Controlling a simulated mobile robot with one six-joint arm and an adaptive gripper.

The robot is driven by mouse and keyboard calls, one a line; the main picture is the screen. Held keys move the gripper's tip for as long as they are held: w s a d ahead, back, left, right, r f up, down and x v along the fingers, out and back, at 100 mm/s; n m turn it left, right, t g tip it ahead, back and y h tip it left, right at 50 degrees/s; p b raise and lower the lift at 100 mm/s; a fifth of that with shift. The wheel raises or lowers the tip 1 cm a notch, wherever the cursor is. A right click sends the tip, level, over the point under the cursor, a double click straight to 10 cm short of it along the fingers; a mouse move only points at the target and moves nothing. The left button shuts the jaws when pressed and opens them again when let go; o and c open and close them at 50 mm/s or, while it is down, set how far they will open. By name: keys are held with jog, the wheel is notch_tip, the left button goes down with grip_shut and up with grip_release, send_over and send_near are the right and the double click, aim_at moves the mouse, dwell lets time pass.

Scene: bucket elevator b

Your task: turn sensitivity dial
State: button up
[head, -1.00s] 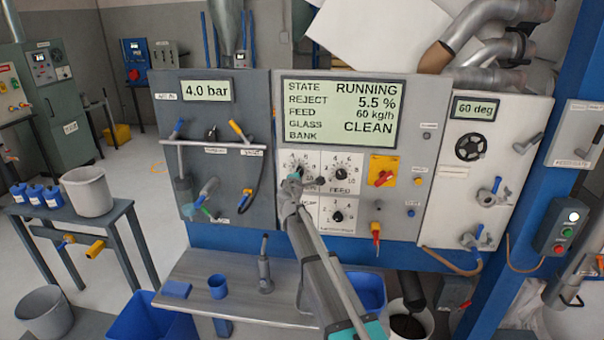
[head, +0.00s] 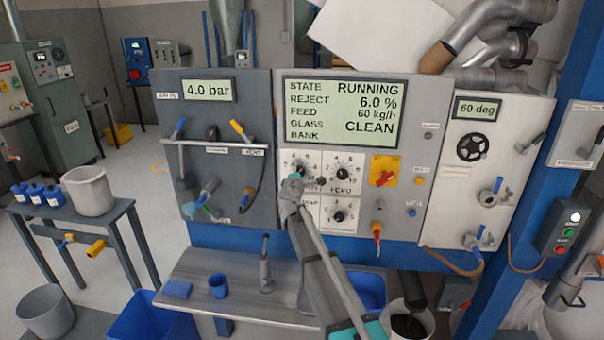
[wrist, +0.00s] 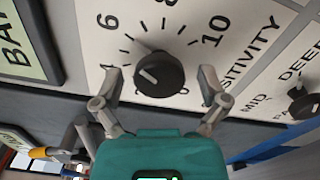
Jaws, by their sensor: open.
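The sensitivity dial (wrist: 160,78) is a black round knob with a light mark on its left side in the wrist view. It sits on a white plate (wrist: 245,40) printed with numbers and the partly cut word "SENSITIVITY". My gripper (wrist: 160,88) is open, with one finger on each side of the knob. I cannot tell whether either finger touches it. In the head view my gripper (head: 292,186) reaches up to the upper-left dial plate (head: 300,160) and hides part of it. The display (head: 340,112) reads RUNNING, reject 6.0 %, feed 60 kg/h, glass CLEAN.
The feed dial (head: 340,186) is close on the right, and another dial (head: 339,216) is below it. A red switch on a yellow plate (head: 384,170) is farther right. A metal bench (head: 230,275) lies below.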

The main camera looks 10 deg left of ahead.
jog(key=shift+s, duration=0.2)
jog(key=s, duration=1.1)
jog(key=shift+s+a, duration=0.2)
jog(key=shift+s, duration=0.15)
jog(key=s+d+f+m+g+h+b, duration=0.1)
jog(key=s+d+f+m+g+h, duration=0.15)
jog(key=d+f+m, duration=0.4)
jog(key=s+d+f+m+g+h, duration=0.1)
jog(key=s+d+f+m+g, duration=0.2)
jog(key=d, duration=0.7)
jog(key=s+d+f+m+g+h+b, duration=0.1)
jog(key=s+d+f+m+g+h, duration=0.15)
jog(key=s+d+m+g, duration=0.4)
jog(key=s+d+f+m+g+y, duration=0.2)
jog(key=s+d+f+g+y, duration=0.1)
jog(key=s, duration=0.5)
jog(key=s+d+f+m+g+y, duration=0.3)
jog(key=s+f, duration=0.3)
jog(key=s, duration=0.3)
jog(key=shift+s+d+f+y+b, duration=0.15)
jog(key=shift+s+f+y+b, duration=0.15)
jog(key=shift+b, duration=0.15)
